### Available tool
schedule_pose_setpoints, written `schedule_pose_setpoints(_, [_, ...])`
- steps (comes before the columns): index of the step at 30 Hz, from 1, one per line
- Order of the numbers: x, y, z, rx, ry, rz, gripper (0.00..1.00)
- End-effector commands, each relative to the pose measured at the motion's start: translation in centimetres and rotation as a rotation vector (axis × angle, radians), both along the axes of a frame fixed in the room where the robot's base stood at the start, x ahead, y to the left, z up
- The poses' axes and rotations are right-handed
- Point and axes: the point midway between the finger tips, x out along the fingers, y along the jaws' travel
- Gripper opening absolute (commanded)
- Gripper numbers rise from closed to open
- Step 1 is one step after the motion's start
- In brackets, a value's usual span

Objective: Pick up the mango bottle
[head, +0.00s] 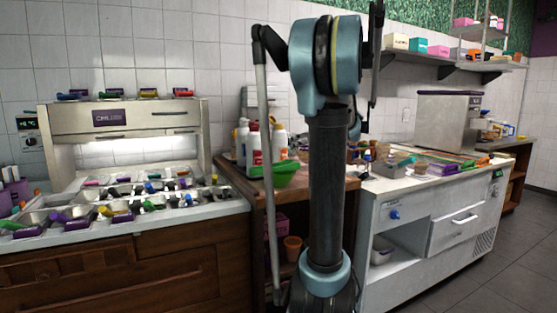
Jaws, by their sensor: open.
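Several white bottles stand close together on the wooden cabinet top in the middle of the head view, left of my arm. One bottle (242,143) has blue on it. A second bottle (255,147) shows a red label, and a third bottle (280,140) stands nearest my arm. The labels are too small to read, so I cannot tell which is the mango bottle. A green tray (280,175) in front hides some of their lower parts. My arm rises in front of the cabinet. I cannot make out my gripper in this view.
A topping counter (120,228) with several metal bins and scoops stands at the left. A white counter (410,205) with trays stands at the right. An orange pot (293,243) sits on the cabinet's lower shelf. The floor (500,285) at the lower right is clear.

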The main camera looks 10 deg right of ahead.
Motion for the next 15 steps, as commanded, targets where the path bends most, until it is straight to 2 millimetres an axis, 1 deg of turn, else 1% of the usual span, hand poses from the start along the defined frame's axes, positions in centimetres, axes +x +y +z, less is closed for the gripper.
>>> schedule_pose_setpoints(1, [0.7,0.7,-0.3,0.0,0.0,0.007,0.87])
schedule_pose_setpoints(6, [3.0,2.5,-1.4,-0.002,0.0,0.01,0.87])
schedule_pose_setpoints(15, [6.9,5.3,-3.4,-0.002,0.0,0.012,0.87])
